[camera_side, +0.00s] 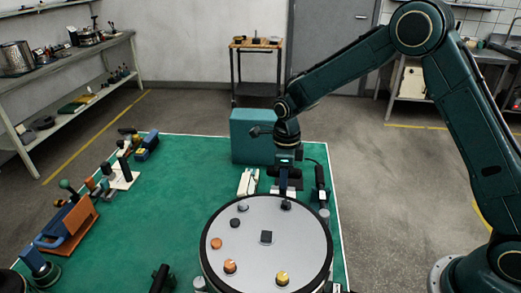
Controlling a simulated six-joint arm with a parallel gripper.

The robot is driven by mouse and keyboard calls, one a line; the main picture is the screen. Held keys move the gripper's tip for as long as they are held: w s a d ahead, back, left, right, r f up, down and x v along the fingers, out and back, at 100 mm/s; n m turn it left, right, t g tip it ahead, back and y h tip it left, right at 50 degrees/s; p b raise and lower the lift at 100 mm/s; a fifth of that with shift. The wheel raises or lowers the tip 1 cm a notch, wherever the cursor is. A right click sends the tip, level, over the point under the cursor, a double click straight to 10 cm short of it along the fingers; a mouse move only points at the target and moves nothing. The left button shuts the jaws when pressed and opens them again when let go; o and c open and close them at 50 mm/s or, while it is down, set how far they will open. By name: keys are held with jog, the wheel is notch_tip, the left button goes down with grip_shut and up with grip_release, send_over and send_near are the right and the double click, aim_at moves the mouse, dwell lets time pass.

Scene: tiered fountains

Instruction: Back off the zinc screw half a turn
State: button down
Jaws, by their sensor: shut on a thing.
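A round pale grey disc with a dark rim (255,262) stands at the front of the green mat. Several small screw heads sit around its top. My gripper (286,198) points straight down at the disc's far edge. It is shut on a small dark grey screw head (286,205), which I take for the zinc screw; the fingers hide most of it. A grey screw (242,206) and a darker piece (235,222) sit to its left. An orange screw (216,243), a copper one (230,266) and a brass-yellow one (282,278) sit nearer the camera.
A dark square block (266,237) stands at the disc's middle. A teal box (253,136) and a cream-coloured tool (248,182) lie behind the disc. Tools and an orange-and-blue caddy (70,226) line the mat's left side. The mat's middle left is clear.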

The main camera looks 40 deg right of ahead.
jog(key=shift+f, duration=0.45)
dwell(0.3)
jog(key=c, duration=1.7)
grip_release()
jog(key=shift+c, duration=0.2)
grip_shut()
